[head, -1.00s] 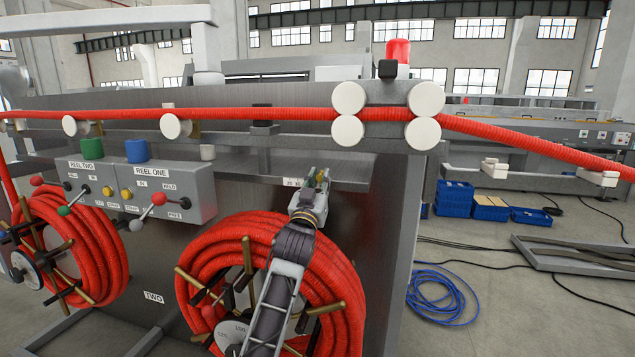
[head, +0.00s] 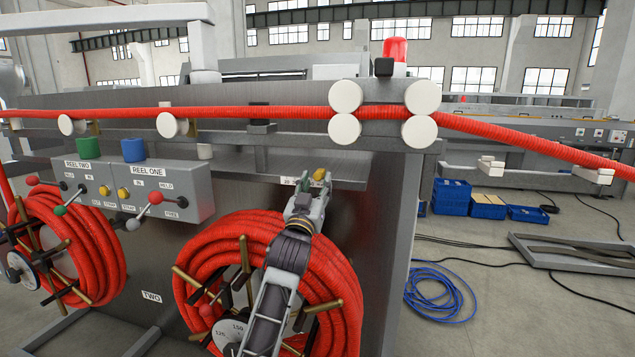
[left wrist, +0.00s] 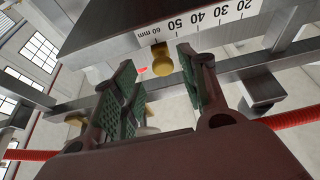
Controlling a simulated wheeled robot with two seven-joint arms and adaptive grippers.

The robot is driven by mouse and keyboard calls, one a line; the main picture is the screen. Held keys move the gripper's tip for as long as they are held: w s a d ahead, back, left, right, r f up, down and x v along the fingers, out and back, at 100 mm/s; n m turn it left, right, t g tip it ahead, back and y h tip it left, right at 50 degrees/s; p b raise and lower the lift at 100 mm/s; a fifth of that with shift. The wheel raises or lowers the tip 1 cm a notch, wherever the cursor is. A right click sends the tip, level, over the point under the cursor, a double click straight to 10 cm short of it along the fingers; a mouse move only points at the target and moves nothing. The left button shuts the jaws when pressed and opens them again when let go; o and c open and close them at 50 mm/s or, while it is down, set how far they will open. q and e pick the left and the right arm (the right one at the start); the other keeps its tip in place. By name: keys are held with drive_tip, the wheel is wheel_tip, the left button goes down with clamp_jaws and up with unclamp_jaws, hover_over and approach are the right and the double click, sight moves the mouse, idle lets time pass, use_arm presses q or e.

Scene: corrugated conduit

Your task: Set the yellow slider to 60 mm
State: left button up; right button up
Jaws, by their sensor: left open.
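The yellow slider (head: 319,174) is a small knob under the front edge of the machine's shelf, above the right reel. In the left wrist view the slider (left wrist: 160,60) hangs below the white scale (left wrist: 205,22), close to the "60 mm" label; the angle hides the exact reading. My left gripper (head: 308,192) is just below and left of the slider in the head view. In the left wrist view its green-padded fingers (left wrist: 158,85) are apart, with the slider showing in the gap near their tips. No contact is visible. My right gripper is not in view.
Reels of red conduit (head: 95,245) hang below the control box (head: 150,190), which has levers and coloured knobs. Rollers (head: 345,97) carry a red conduit above the shelf (head: 345,172). Blue crates (head: 452,197) and a blue cable coil (head: 440,292) lie on the floor at right.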

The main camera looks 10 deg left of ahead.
use_arm(q)
drive_tip(key=v, duration=0.9)
drive_tip(key=shift+s+f, duration=0.15)
drive_tip(key=shift+s, duration=0.2)
drive_tip(key=shift+d, duration=0.1)
idle(0.4)
